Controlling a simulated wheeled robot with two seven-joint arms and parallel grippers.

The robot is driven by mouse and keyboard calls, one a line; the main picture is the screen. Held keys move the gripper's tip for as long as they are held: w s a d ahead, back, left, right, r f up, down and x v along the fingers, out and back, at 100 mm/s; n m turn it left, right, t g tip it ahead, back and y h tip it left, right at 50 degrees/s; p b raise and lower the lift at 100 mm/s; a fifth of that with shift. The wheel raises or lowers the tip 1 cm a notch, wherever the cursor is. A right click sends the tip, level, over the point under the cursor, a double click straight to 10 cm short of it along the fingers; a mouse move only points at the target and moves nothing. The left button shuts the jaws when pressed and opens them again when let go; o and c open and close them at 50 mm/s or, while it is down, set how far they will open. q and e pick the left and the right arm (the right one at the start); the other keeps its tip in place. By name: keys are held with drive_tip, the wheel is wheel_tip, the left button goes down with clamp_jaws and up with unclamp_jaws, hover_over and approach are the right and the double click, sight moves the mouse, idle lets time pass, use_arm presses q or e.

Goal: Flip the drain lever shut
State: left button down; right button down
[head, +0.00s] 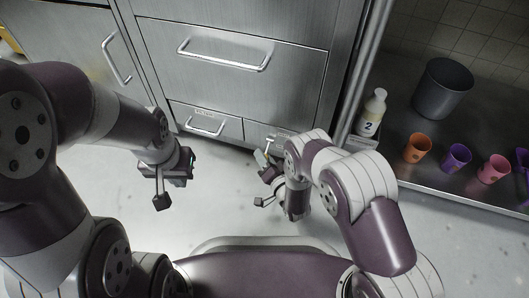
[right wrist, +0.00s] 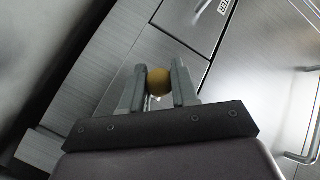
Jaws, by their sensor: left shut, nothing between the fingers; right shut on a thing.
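In the right wrist view, a round yellow-brown knob (right wrist: 159,81) sits between the two fingertips of my right gripper (right wrist: 160,86), which is shut on it. The knob is in front of the steel cabinet; what it is attached to is hidden, so I cannot tell the drain lever's position. In the head view my right gripper (head: 263,163) is low at the cabinet's lower right, partly covered by its own arm. My left gripper (head: 184,161) is shut and empty, apart from the cabinet front, left of the right one.
Steel drawers with bar handles (head: 224,58) stand in front of me. On the right, a steel counter (head: 400,180) holds a white bottle (head: 373,110), a dark grey bin (head: 441,88), and orange (head: 417,149), purple (head: 456,158) and pink (head: 493,169) cups. Floor between my arms is clear.

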wheel_tip(320, 180, up, 3)
drive_tip(key=m+g+p, duration=0.2)
drive_tip(key=g+p, duration=0.1)
drive_tip(key=p, duration=0.2)
drive_tip(key=shift+p, duration=0.4)
drive_tip(key=shift+w+d+r+m+g+p, duration=0.15)
drive_tip(key=shift+r+m+g+p, duration=0.1)
drive_tip(key=shift+m+g+p, duration=0.25)
drive_tip(key=shift+w+a+r+m+g+p, duration=0.1)
drive_tip(key=shift+r+m+g+p, duration=0.2)
drive_tip(key=shift+g+p, duration=0.4)
drive_tip(key=c, duration=0.9)
unclamp_jaws()
drive_tip(key=shift+d, duration=0.1)
